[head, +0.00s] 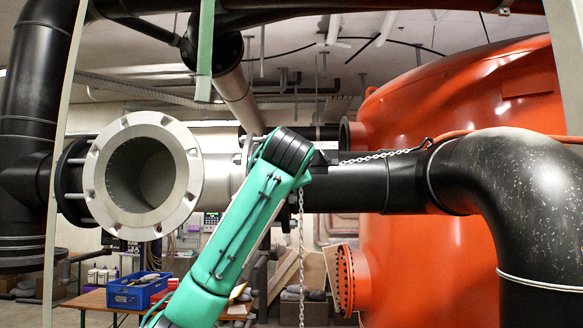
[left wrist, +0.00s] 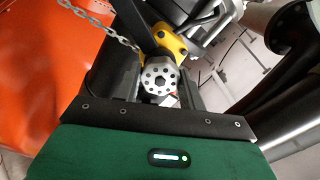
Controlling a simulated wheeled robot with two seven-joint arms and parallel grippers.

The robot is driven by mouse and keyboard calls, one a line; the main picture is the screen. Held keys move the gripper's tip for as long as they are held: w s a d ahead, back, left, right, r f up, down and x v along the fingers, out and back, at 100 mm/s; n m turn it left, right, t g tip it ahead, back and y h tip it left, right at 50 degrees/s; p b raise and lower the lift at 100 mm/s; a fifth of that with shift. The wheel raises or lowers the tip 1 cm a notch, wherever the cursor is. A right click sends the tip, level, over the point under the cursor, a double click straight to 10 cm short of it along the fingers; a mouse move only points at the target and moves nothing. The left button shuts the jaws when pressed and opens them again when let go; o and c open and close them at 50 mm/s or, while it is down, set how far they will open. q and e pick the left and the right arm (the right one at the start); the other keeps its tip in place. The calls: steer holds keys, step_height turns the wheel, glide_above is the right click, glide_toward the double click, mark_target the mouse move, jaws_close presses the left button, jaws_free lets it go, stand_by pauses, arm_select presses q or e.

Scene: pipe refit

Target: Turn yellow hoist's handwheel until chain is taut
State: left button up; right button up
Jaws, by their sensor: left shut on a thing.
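The yellow hoist (left wrist: 172,42) shows in the left wrist view, just beyond my left gripper (left wrist: 157,88). Its round grey handwheel (left wrist: 158,72), with a ring of dark holes, sits between my two dark fingers, which are shut on it. In the head view my green left arm hides the gripper, the handwheel and nearly all of the hoist. A chain (head: 380,156) runs from there to the right, with a slight sag, to a sling near the black pipe; it also shows in the left wrist view (left wrist: 103,25). A second length of chain (head: 301,250) hangs straight down. My right gripper is not in view.
A grey flanged pipe end (head: 143,176) opens left of my arm. A large black elbow pipe (head: 520,190) and an orange tank (head: 455,90) fill the right. A blue crate (head: 138,291) stands on a table at lower left.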

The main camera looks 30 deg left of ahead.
arm_select(q)
steer(key=shift+m, duration=0.4)
steer(key=o, duration=1)
steer(key=shift+d, duration=0.1)
steer(key=shift+c, duration=0.2)
steer(key=b+v, duration=0.6)
steer(key=v, duration=0.7)
steer(key=shift+s+d+b, duration=0.25)
steer(key=shift+s+b, duration=0.05)
